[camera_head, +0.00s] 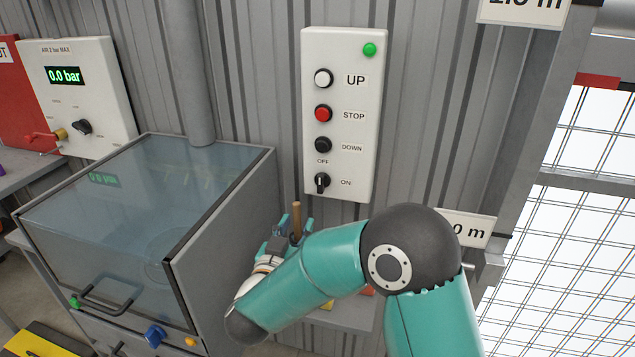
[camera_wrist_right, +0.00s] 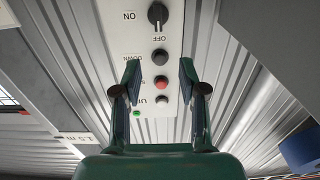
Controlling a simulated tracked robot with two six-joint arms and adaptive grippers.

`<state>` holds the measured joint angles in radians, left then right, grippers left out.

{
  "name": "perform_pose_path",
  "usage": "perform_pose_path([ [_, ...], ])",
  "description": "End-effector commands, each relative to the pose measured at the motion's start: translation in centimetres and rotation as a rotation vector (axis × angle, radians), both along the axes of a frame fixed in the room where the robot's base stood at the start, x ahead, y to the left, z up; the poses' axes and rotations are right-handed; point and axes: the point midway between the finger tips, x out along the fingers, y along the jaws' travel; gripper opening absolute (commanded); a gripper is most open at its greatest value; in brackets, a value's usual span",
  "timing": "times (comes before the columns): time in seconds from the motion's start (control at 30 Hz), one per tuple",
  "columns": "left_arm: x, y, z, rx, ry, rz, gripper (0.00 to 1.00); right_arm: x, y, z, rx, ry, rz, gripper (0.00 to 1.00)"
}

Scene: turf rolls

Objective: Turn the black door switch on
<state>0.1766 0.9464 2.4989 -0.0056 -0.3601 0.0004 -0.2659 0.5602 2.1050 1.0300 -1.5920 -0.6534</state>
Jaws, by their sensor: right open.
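The black door switch (camera_head: 322,182) is a rotary knob at the bottom of a white wall panel (camera_head: 352,110). OFF is printed above it and ON to its right. Its handle stands about upright, toward OFF. In the right wrist view, turned upside down, the switch (camera_wrist_right: 158,14) is at the top edge, with its white mark toward OFF. My right gripper (camera_head: 295,222) is below and left of the switch, apart from it. In the wrist view its fingers (camera_wrist_right: 159,76) are spread with nothing between them. My left gripper is not in view.
White UP, red STOP and black DOWN buttons (camera_head: 323,145) sit above the switch. A green lamp (camera_head: 370,49) is at the panel's top right. A glass-lidded cabinet (camera_head: 225,235) stands left of my right gripper.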

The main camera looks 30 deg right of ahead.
Motion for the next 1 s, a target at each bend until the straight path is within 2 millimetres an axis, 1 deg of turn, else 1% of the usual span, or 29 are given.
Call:
perform_pose_path([
  [0.07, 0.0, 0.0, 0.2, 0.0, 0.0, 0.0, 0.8, 0.1, -0.6, 0.4, -0.004, -0.003, -0.014, 0.42],
  [0.23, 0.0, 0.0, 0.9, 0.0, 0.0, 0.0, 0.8, 1.6, -2.5, 0.4, -0.004, -0.001, -0.017, 0.42],
  [0.7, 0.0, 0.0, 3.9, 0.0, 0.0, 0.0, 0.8, 8.1, -9.9, 0.4, -0.004, -0.002, -0.014, 0.42],
  [0.8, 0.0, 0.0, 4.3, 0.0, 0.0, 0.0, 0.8, 9.1, -11.2, 0.4, -0.004, -0.002, -0.013, 0.42],
  [1.0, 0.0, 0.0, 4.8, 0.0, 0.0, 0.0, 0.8, 10.4, -12.5, 0.3, -0.004, -0.002, -0.011, 0.42],
])
